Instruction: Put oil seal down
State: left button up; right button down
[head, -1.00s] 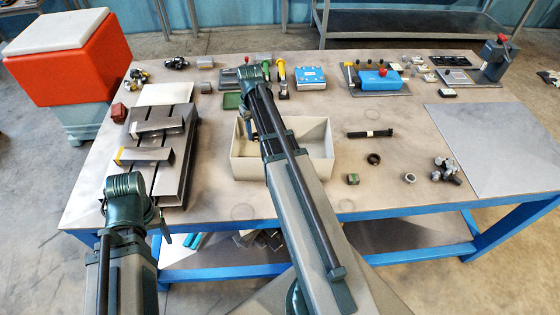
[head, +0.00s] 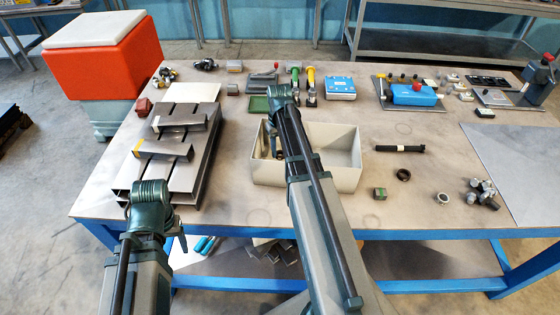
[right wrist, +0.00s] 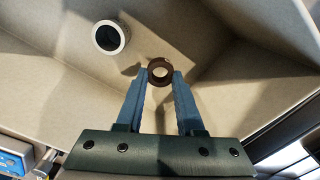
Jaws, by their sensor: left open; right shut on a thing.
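The oil seal, a small brown ring (right wrist: 160,61), is between the fingertips of my right gripper (right wrist: 160,76) in the right wrist view. The gripper is shut on it, over the inside of the beige bin, which shows in the head view (head: 338,179). I cannot tell whether the seal touches the bin floor. A pale ring with a dark centre (right wrist: 123,43) lies in the bin, apart from the seal. In the head view my right forearm hides part of the bin, and the seal cannot be made out. My left gripper (head: 181,240) is open and empty before the table's front edge.
A grey slotted block (head: 183,170) with metal bars stands left of the bin. A dark ring (head: 403,175), a green-brown part (head: 380,193), a pale ring (head: 443,198) and a black shaft (head: 400,149) lie to its right. The table front is mostly clear.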

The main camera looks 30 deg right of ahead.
aim_at(280, 157)
jog(key=shift+f+b, duration=1.8)
jog(key=shift+f, duration=0.2)
jog(key=c, duration=0.5)
grip_release()
jog(key=shift+r, duration=0.1)
jog(key=shift+r, duration=0.1)
notch_tip(280, 157, up, 12)
jog(key=p, duration=1.2)
jog(key=shift+r, duration=0.1)
